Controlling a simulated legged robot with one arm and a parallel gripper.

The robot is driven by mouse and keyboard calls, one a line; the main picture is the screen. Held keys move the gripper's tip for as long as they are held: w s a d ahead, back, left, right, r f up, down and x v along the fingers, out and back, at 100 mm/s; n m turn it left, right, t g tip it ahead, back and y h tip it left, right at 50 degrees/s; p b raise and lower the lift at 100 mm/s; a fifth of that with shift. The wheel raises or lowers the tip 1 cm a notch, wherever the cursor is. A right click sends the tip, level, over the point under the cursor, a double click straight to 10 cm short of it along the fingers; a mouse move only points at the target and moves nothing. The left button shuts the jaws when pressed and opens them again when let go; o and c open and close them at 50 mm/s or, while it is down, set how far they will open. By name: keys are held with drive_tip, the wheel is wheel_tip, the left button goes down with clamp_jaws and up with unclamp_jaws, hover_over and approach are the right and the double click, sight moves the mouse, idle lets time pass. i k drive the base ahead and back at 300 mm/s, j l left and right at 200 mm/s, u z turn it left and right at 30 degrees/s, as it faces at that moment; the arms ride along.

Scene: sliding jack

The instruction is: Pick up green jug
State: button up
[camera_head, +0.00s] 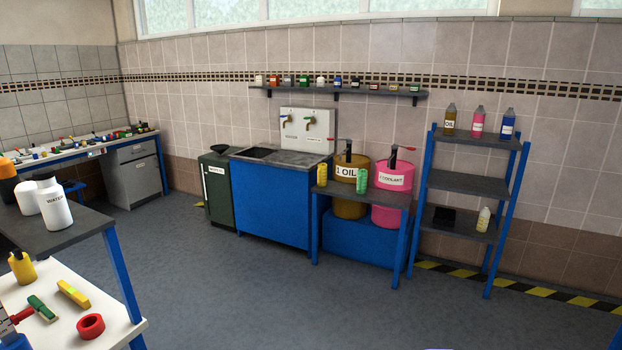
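A small green jug (362,181) stands upright on the grey top of a blue-legged bench (385,196), in front of the oil and coolant drums. It looks ribbed and is small in the picture, so its handle cannot be made out. A similar yellow jug (322,176) stands to its left on the same bench. My gripper is not in view.
An oil drum (350,208) and a pink coolant drum (390,214) stand behind the bench. A blue sink cabinet (268,200) is to its left, a blue-framed shelf (460,184) to its right. A cluttered workbench (80,235) fills the left foreground. The middle floor (280,300) is clear.

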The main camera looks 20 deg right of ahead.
sight(362, 174)
drive_tip(key=i+l+z, duration=0.35)
drive_tip(key=i, duration=0.6)
drive_tip(key=i+z, duration=0.3)
drive_tip(key=i, duration=2.55)
drive_tip(key=i+l+u, duration=0.1)
drive_tip(key=i+u, duration=0.2)
drive_tip(key=i, duration=0.85)
drive_tip(key=i+j, duration=0.3)
